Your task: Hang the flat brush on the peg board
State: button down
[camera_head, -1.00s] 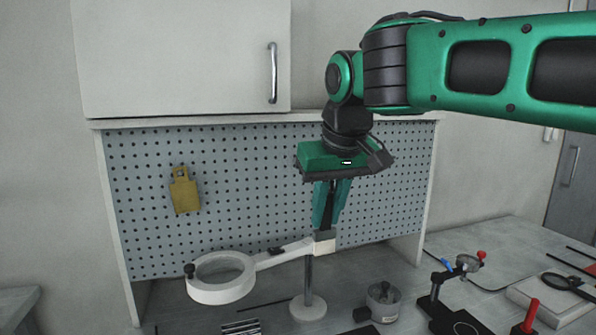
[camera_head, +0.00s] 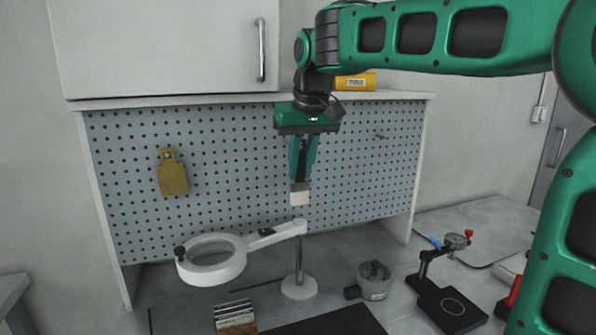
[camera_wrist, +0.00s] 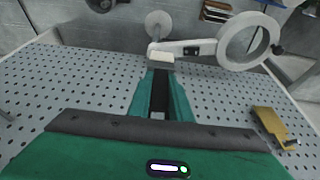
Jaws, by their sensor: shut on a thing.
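My gripper (camera_head: 301,178) is shut on the flat brush, in front of the peg board. The brush's pale bristle end (camera_head: 299,197) points down below the fingertips, and its dark handle runs up between the fingers, mostly hidden. In the wrist view the bristle end (camera_wrist: 160,56) shows just beyond the fingers (camera_wrist: 160,88). The grey perforated peg board (camera_head: 240,155) stands upright behind. A small peg (camera_head: 381,136) sticks out of it, right of my gripper. The brush is apart from the peg.
A brass-coloured plate (camera_head: 172,174) hangs at the board's left. A white ring magnifier (camera_head: 211,258) on a stand is below the brush, its arm close under the bristles. A yellow box (camera_head: 355,81) lies on the shelf above. A metal pot (camera_head: 374,281) and dial gauge stand (camera_head: 448,300) occupy the bench.

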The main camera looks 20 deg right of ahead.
jog(key=w+f, duration=0.1)
jog(key=w, duration=0.7)
jog(key=shift+w+f, duration=0.2)
jog(key=shift+w, duration=0.15)
dwell(0.8)
dwell(0.6)
jog(key=c, duration=1.5)
grip_release()
jog(key=shift+c, duration=0.2)
jog(key=shift+f, duration=0.1)
